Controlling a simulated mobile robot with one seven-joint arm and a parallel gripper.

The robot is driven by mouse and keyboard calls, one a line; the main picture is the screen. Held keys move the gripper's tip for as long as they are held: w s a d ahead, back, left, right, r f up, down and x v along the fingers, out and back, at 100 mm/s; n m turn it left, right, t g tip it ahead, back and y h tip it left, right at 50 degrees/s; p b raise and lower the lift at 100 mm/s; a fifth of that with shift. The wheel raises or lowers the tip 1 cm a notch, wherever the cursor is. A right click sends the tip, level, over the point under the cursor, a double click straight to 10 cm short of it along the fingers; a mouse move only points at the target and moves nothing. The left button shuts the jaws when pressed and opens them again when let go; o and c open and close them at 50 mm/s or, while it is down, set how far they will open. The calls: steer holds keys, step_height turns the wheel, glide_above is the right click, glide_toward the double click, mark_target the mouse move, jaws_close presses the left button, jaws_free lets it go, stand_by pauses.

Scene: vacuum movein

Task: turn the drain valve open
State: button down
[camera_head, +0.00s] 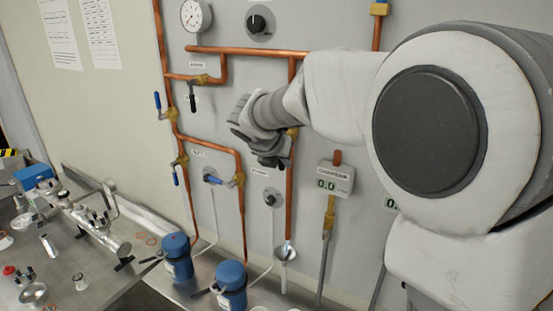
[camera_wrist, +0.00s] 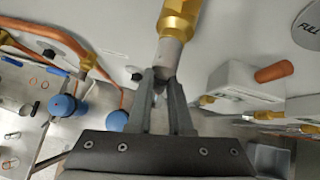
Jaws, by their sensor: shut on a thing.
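My gripper (camera_head: 273,158) is at the wall panel, beside the copper pipe that runs down to a funnel. In the wrist view its two grey fingers (camera_wrist: 160,82) are shut on a small dark valve handle (camera_wrist: 159,88), mostly hidden between them. Just beyond the fingertips is the drain valve's brass body (camera_wrist: 180,20) with a grey collar (camera_wrist: 168,52). In the head view the brass of this valve (camera_head: 293,132) shows partly behind my wrist. The handle's exact angle cannot be told.
Other valves with blue levers (camera_head: 157,100) sit on the copper pipes to the left. A gauge (camera_head: 195,15) is above. A digital readout box (camera_head: 335,179) is close on the right. The funnel (camera_head: 285,253) and blue pumps (camera_head: 231,277) stand below. A steel bench (camera_head: 75,255) is at left.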

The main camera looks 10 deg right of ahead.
stand_by(0.4)
steer(key=c, duration=0.8)
jaws_free()
steer(key=shift+c, duration=0.2)
steer(key=b+v, duration=0.1)
steer(key=v, duration=1.6)
steer(key=shift+r, duration=0.2)
steer(key=shift+s, duration=0.1)
steer(key=s+d+f+m+g+y+b, duration=0.1)
steer(key=s+d+f+m, duration=0.4)
steer(key=s+f+m, duration=0.5)
steer(key=s+d+f+m+g+y+b, duration=0.1)
steer(key=s+d+f+m+b, duration=0.4)
steer(key=s+f+m, duration=0.6)
steer(key=d+f+m+y, duration=0.1)
steer(key=m, duration=0.9)
steer(key=shift+s+g+y, duration=0.2)
steer(key=shift+g+y, duration=0.1)
steer(key=shift+y, duration=0.1)
